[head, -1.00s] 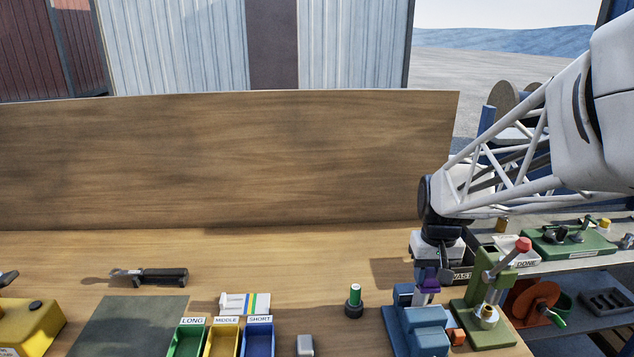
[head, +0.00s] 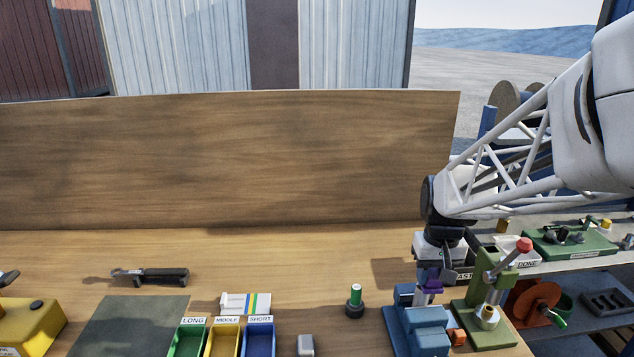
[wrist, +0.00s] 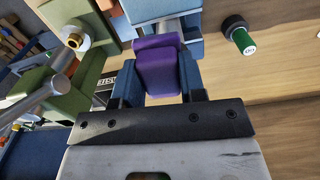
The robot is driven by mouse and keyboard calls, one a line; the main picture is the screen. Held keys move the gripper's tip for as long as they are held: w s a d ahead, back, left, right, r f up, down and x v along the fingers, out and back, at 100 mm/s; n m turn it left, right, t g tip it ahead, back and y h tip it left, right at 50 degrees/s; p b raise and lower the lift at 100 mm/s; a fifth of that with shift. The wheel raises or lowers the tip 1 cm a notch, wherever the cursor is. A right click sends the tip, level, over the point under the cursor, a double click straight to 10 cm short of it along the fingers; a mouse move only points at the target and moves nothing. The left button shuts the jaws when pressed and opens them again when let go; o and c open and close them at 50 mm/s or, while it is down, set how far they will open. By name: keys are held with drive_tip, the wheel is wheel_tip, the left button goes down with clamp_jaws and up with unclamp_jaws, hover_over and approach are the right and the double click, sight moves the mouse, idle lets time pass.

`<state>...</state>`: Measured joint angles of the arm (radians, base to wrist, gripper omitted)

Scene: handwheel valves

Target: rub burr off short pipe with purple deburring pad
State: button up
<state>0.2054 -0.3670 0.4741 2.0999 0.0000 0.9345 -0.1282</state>
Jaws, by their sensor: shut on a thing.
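My gripper (wrist: 160,85) is shut on the purple deburring pad (wrist: 158,65), which shows between the fingers in the wrist view. In the head view the pad (head: 432,280) is low over the blue vise (head: 420,325), at its upper end. A pale greyish piece (head: 424,298) shows just under the pad at the vise; I cannot tell for sure that it is the short pipe. The pad and fingers hide the pipe's end, so the burr and any contact cannot be made out.
A green press (head: 485,305) with a red knob stands close on the right. A green cylinder in a black base (head: 355,298) stands left of the vise. The LONG, MIDDLE and SHORT bins (head: 258,340) are further left. The back middle of the bench is clear.

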sight(435, 273)
drive_tip(key=shift+d, duration=0.3)
drive_tip(key=shift+r, duration=4.05)
drive_tip(key=s+a+f+n, duration=0.5)
drive_tip(key=s+a+f, duration=1)
drive_tip(key=s+f, duration=0.3)
drive_tip(key=shift+s+a+f, duration=0.35)
drive_tip(key=shift+f, duration=0.3)
drive_tip(key=shift+w, duration=0.1)
drive_tip(key=w, duration=0.5)
drive_tip(key=w+a+f, duration=0.1)
drive_tip(key=w, duration=0.4)
drive_tip(key=w+a, duration=0.1)
drive_tip(key=w, duration=0.4)
drive_tip(key=shift+w+a+f, duration=0.2)
drive_tip(key=shift+w+f, duration=0.05)
drive_tip(key=shift+w, duration=0.05)
